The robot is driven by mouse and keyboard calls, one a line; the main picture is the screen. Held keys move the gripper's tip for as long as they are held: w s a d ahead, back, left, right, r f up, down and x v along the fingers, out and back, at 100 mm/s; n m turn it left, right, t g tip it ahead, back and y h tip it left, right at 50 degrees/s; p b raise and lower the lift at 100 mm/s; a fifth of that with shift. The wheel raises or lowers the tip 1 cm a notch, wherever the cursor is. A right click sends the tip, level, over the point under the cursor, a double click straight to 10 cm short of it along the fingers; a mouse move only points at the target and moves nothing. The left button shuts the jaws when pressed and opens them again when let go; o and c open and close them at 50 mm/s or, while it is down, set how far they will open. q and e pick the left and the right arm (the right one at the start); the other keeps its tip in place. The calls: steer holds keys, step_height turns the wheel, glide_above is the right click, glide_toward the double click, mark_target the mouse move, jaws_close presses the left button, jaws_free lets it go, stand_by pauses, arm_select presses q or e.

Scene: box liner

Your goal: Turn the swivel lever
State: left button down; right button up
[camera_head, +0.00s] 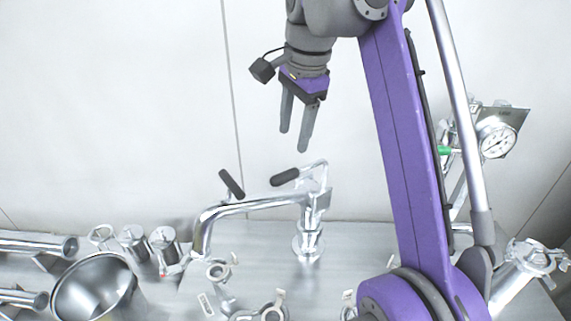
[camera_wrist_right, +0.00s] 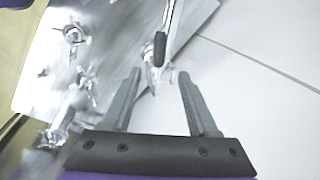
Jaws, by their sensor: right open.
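Two black-handled levers stand on the metal pipework in the head view: one black grip (camera_head: 285,177) near the upright fitting (camera_head: 308,242), and another black grip (camera_head: 231,183) on the curved pipe (camera_head: 250,207). I cannot tell which is the swivel lever. My right gripper (camera_head: 294,138) hangs above them, fingers pointing down, open and empty, apart from both grips. In the right wrist view a dark grip (camera_wrist_right: 161,48) shows beyond the gap between the open fingers (camera_wrist_right: 160,74). My left gripper is not in view.
A metal bowl (camera_head: 93,289) and small canisters (camera_head: 163,241) stand at the left of the steel table (camera_head: 345,236). A pressure gauge (camera_head: 497,140) is at the right, beyond my purple arm. A pale wall (camera_head: 130,110) stands behind. Clamps line the front.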

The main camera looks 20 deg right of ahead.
mark_target(286, 173)
steer(key=f+b, duration=0.1)
steer(key=f, duration=0.2)
steer(key=w+f+b, duration=0.1)
steer(key=f, duration=0.2)
steer(key=f+b, duration=0.2)
steer(key=f, duration=0.1)
steer(key=shift+w+a+f, duration=0.2)
steer(key=shift+a, duration=0.1)
steer(key=shift+w+f, duration=0.25)
steer(key=shift+f, duration=0.3)
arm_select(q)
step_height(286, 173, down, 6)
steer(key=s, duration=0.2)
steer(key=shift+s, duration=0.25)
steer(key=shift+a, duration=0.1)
arm_select(e)
jaws_close()
